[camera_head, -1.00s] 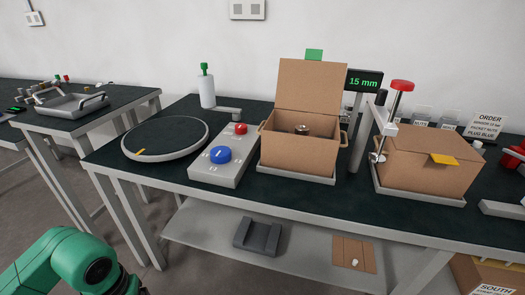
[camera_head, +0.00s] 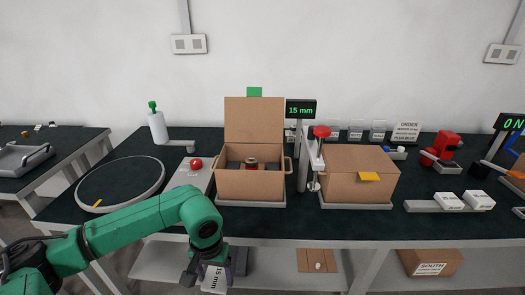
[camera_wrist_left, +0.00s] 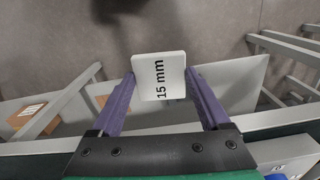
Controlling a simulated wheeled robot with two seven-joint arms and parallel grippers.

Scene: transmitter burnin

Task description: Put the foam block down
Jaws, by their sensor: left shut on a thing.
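The foam block (camera_head: 214,279) is white with "15 mm" printed on it. In the left wrist view the foam block (camera_wrist_left: 170,68) sits between the two purple fingers. My left gripper (camera_head: 209,270) is shut on it and holds it in the air in front of the bench's front edge, below the top's level. The same gripper (camera_wrist_left: 159,82) shows the lower shelf and floor behind the block. My right gripper is not in view.
An open cardboard box (camera_head: 249,184) holds several things on the dark bench. A closed box (camera_head: 358,184) with a yellow tab stands to its right. Two white blocks (camera_head: 464,201) lie on a grey rack (camera_head: 424,206). A round turntable (camera_head: 120,183) is at left; some bench between is bare.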

